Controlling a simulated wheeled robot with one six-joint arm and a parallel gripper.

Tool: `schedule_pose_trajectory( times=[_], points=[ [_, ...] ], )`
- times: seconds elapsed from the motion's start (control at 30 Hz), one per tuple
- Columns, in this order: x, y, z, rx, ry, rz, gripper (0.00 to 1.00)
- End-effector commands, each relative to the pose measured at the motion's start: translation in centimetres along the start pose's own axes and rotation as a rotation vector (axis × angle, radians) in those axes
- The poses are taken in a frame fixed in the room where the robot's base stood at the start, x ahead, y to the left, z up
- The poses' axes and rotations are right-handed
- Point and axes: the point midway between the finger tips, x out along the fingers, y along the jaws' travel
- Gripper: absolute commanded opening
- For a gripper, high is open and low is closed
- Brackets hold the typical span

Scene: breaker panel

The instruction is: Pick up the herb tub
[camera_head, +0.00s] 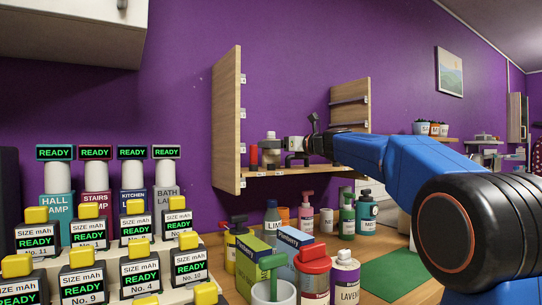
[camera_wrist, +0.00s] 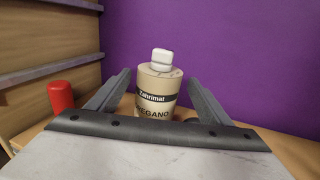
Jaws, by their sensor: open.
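The herb tub (camera_wrist: 158,88) is a cream container with a white cap and a black label band, with lettering like "OREGANO" partly hidden by my gripper. It stands upright on a wooden shelf, and in the head view the tub (camera_head: 270,149) is on the left part of that shelf. My gripper (camera_wrist: 159,82) is open, with one finger on each side of the tub in the wrist view. I cannot tell whether the fingers touch it. In the head view my gripper (camera_head: 291,151) is just right of the tub.
A red container (camera_wrist: 61,97) stands left of the tub. The wooden shelf (camera_head: 290,172) has a tall side panel (camera_head: 227,120) close on the left. Below, the table holds several bottles, boxes and a green mat (camera_head: 396,276); labelled READY units (camera_head: 84,274) fill the left.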

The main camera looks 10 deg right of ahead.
Motion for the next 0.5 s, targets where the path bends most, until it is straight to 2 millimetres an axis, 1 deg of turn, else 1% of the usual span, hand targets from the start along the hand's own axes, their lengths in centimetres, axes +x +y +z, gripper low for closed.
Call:
schedule_pose_trajectory(
  times=[0.27,0.37,0.5],
  points=[
    [1.4,0.1,0.1,0.000,0.000,0.001,0.73],
    [2.5,0.1,0.2,0.001,-0.001,0.001,0.73],
    [4.5,0.2,0.3,0.000,0.000,0.002,0.73]
  ],
)
